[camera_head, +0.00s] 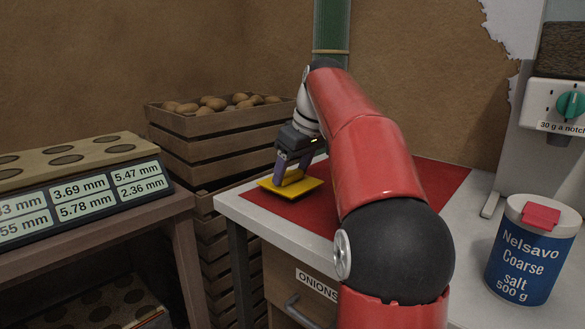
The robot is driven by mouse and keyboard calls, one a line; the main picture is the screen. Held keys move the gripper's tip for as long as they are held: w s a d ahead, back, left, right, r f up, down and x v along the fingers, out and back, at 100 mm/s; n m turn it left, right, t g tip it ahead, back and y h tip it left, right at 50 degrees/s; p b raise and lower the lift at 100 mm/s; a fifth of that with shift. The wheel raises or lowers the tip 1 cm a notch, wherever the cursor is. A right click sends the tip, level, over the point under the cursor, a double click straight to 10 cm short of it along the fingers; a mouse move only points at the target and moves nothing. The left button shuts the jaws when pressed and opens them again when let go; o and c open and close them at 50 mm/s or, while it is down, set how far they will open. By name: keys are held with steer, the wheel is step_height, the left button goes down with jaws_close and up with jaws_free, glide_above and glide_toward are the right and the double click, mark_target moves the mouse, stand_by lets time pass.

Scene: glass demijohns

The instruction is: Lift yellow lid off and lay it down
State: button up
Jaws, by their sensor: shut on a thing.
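The yellow lid (312,186) is a flat square plate at the left end of the red mat (445,176) on the white worktop. My gripper (287,183) points down at the lid and is shut on it, near its middle. The fingers hide the part of the lid that they grip. I cannot tell whether the lid rests on the mat or hangs just above it. No demijohn shows clearly in this view.
A blue salt tub (527,258) stands at the right front. A dispenser (560,100) stands behind it. A crate of potatoes (215,125) is behind the worktop's left edge. A table with a measurement display (80,200) is at left. My arm covers the mat's middle.

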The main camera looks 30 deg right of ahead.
steer(key=shift+f+b, duration=0.35)
steer(key=shift+f, duration=0.2)
steer(key=o, duration=1.6)
steer(key=shift+c, duration=0.2)
steer(key=shift+p+v, duration=1.2)
steer(key=shift+v, duration=2.7)
